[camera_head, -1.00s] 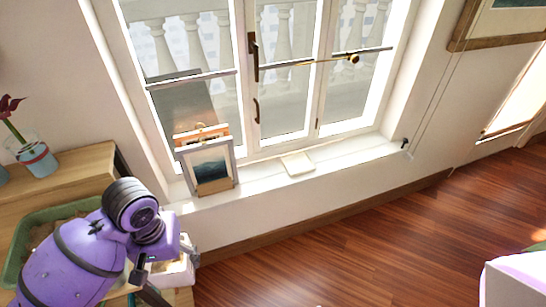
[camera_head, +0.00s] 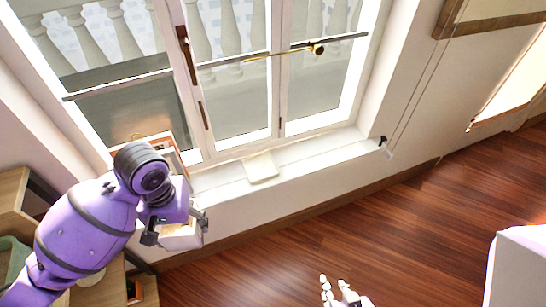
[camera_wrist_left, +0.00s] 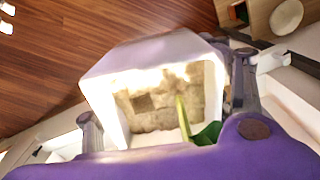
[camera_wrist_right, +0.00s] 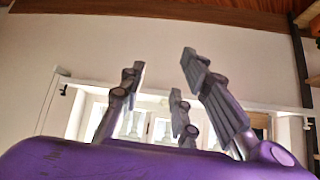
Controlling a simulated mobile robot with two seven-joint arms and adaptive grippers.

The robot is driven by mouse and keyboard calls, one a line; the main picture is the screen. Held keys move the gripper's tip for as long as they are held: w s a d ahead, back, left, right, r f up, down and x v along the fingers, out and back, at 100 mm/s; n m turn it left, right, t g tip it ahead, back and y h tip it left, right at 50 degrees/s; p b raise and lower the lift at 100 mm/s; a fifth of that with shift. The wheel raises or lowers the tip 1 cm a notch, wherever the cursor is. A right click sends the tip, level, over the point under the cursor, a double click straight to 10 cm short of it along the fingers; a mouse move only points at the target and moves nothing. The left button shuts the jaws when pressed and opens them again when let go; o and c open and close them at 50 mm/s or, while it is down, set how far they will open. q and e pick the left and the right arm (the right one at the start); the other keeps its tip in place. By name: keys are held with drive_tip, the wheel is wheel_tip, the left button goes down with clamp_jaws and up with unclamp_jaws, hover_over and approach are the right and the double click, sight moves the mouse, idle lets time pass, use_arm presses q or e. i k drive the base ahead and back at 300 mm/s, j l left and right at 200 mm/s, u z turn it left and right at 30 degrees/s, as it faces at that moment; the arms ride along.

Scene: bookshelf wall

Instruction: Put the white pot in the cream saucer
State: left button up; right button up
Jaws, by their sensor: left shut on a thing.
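My left gripper (camera_head: 176,224) is shut on the white pot (camera_head: 181,239), in front of the wall below the window. In the left wrist view, the square, tilted pot (camera_wrist_left: 150,60) sits between the fingers, with tan soil and a green stem inside. A flat, square cream piece on the windowsill, apparently the cream saucer (camera_head: 260,167), lies empty to the right of and beyond the pot. My right gripper (camera_head: 334,286) is at the bottom edge of the head view. Its fingers are spread and empty in the right wrist view (camera_wrist_right: 160,65).
Picture frames (camera_head: 160,143) stand on the windowsill (camera_head: 315,157), partly hidden by my left arm. A wooden unit (camera_head: 112,285) with a round pale disc (camera_head: 90,277) is at lower left. The wooden floor (camera_head: 400,225) is clear. A white block (camera_head: 520,268) is at lower right.

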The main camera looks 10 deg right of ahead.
sight(260, 168)
drive_tip(key=i+l+z, duration=0.1)
drive_tip(key=i+l, duration=0.65)
